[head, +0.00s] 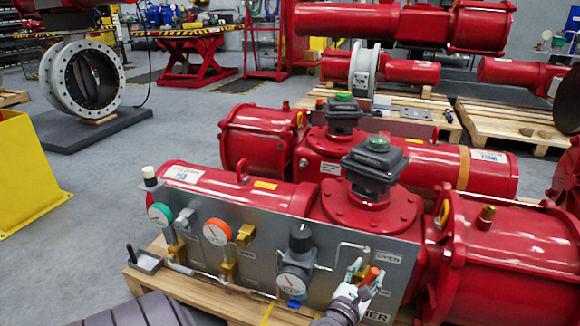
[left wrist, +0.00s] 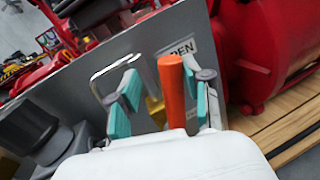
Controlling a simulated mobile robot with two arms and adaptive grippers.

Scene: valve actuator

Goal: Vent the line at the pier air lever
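The air lever, an orange handle (head: 371,276), is at the lower right of the grey panel (head: 330,243), below an "OPEN" label (head: 388,257). In the left wrist view the orange handle (left wrist: 172,90) stands up between the teal finger pads of my left gripper (left wrist: 163,97). The pads are apart, with a visible gap between the left pad and the handle. The right pad is close beside it; contact cannot be told. In the head view my left gripper (head: 365,280) partly hides the lever's base and the brass fitting behind. My right gripper is not in view.
The panel carries a teal-rimmed gauge (head: 161,215), an orange-rimmed gauge (head: 217,232) and a dark regulator (head: 299,240) with a gauge below. Red actuator cylinders (head: 515,255) lie behind and right of it. A wooden pallet (head: 200,290) is underneath.

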